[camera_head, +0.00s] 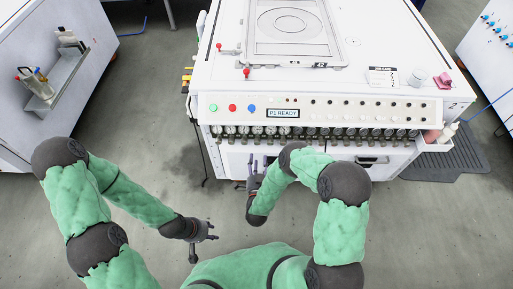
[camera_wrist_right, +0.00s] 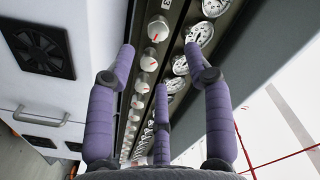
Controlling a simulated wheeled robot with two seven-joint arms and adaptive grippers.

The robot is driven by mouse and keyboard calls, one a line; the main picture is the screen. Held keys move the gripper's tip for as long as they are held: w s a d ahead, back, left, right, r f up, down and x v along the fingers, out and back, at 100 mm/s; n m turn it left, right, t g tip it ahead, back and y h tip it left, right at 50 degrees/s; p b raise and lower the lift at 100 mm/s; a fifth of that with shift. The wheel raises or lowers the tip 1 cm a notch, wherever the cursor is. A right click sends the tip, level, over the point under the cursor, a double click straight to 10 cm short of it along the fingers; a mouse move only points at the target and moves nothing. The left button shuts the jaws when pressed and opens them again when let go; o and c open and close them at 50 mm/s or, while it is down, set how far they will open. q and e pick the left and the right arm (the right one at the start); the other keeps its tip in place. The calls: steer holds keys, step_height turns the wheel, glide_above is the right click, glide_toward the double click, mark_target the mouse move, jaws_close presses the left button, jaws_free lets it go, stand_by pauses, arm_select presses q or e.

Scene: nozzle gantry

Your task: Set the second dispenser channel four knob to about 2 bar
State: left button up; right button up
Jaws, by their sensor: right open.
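A row of small white knobs with red marks (camera_wrist_right: 158,29) runs along a dark strip in the right wrist view, beside a row of round gauges (camera_wrist_right: 199,33). In the head view the gauge row (camera_head: 300,131) lies along the front edge of the white machine. I cannot tell which knob is channel four of the second dispenser. My right gripper (camera_wrist_right: 160,62) is open, its purple fingers spread in front of the strip with nothing held. In the head view the right gripper (camera_head: 255,172) is just below the gauges, partly hidden by my arm. My left gripper (camera_head: 207,231) looks open and empty over the floor.
The sloped panel has coloured buttons and a display reading "P1 READY" (camera_head: 283,113). A drawer handle (camera_head: 372,161) sits below the gauges at right. A black vent (camera_wrist_right: 38,47) and handle (camera_wrist_right: 40,118) are at left in the wrist view. The floor before the machine is clear.

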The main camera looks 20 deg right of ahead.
mark_target(258, 143)
steer(key=b+x, duration=0.2)
steer(key=x, duration=0.5)
steer(key=shift+f, duration=0.15)
steer(key=shift+w+d, duration=0.15)
steer(key=shift+w, duration=0.35)
jaws_close()
